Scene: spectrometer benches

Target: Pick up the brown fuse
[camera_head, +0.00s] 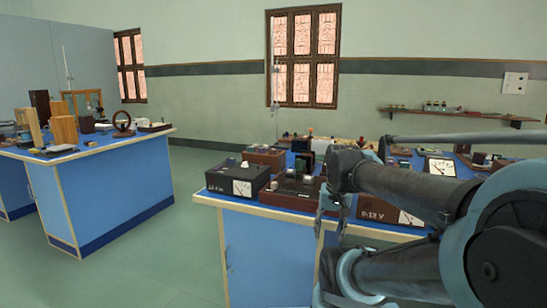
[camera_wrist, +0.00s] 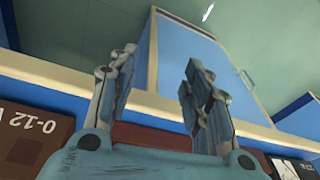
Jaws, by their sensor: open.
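I cannot make out the brown fuse for certain in either view; it may be hidden or too small to tell. My gripper (camera_head: 330,222) hangs at the front edge of the near blue bench (camera_head: 265,211), in front of a dark brown instrument box (camera_head: 290,197). In the wrist view my gripper (camera_wrist: 160,75) has its two fingers spread apart with nothing between them. Behind and between the fingers show the pale bench edge and a reddish-brown surface (camera_wrist: 150,136), partly hidden by the gripper body.
A black meter box (camera_head: 235,183) stands left of the gripper, another meter box (camera_head: 385,211) right of it. Several instruments crowd the bench behind. A second blue bench (camera_head: 110,190) with wooden apparatus stands left, with clear floor between. A wall shelf (camera_head: 460,114) is at back right.

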